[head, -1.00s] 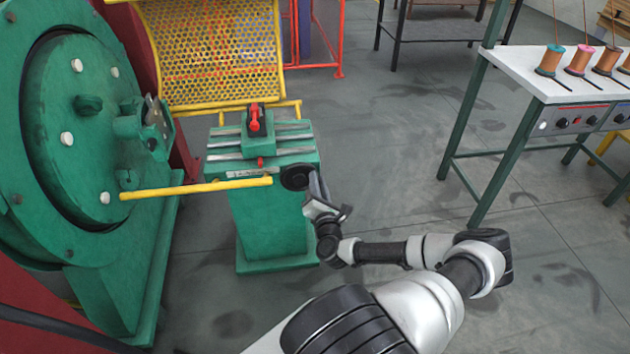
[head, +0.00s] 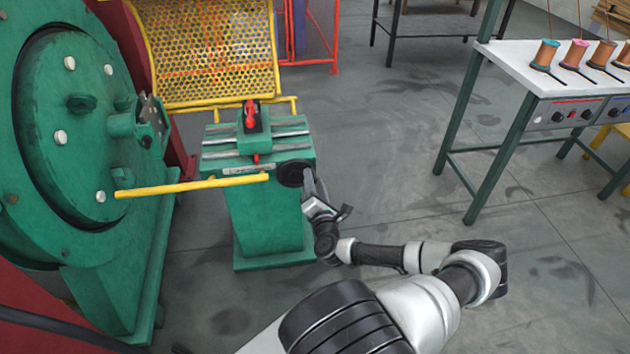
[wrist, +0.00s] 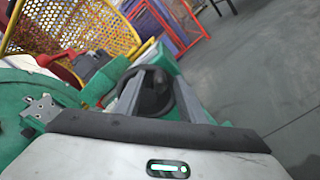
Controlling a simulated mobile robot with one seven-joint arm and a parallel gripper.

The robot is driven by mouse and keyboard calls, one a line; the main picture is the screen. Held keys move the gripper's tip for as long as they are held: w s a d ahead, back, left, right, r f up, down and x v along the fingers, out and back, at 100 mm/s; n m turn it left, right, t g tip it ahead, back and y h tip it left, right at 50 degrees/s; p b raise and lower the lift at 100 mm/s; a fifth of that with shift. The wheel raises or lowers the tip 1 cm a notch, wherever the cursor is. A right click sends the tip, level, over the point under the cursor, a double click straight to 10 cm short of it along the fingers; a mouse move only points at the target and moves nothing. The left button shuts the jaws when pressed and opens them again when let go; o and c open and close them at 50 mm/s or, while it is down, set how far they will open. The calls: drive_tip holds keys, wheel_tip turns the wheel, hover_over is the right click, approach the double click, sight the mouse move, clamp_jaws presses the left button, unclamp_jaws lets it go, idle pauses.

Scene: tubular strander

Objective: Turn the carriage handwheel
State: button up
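The black carriage handwheel (head: 291,173) is on the right side of the green carriage stand (head: 265,215), near its top. My gripper (head: 308,180) is at the wheel's right side, fingers pointing toward it. In the wrist view, the round handwheel (wrist: 152,96) lies straight ahead, its dark hub seen between the two fingers of my gripper (wrist: 153,88). The fingers are spread apart, with a clear gap between them. Whether they touch the rim cannot be told. The wheel's far side is partly hidden by the fingers.
A yellow bar (head: 190,186) runs across in front of the stand, ending near the handwheel. A red-handled clamp (head: 250,116) sits on the stand. The big green strander drum (head: 85,130) is at left. A spool table (head: 510,62) stands at right, with open floor between.

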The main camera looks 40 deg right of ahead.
drive_tip(key=shift+r, duration=0.1)
drive_tip(key=p+v, duration=0.1)
drive_tip(key=v, duration=1.6)
drive_tip(key=shift+s, duration=0.15)
drive_tip(key=shift+a+p, duration=0.25)
drive_tip(key=shift+p, duration=0.05)
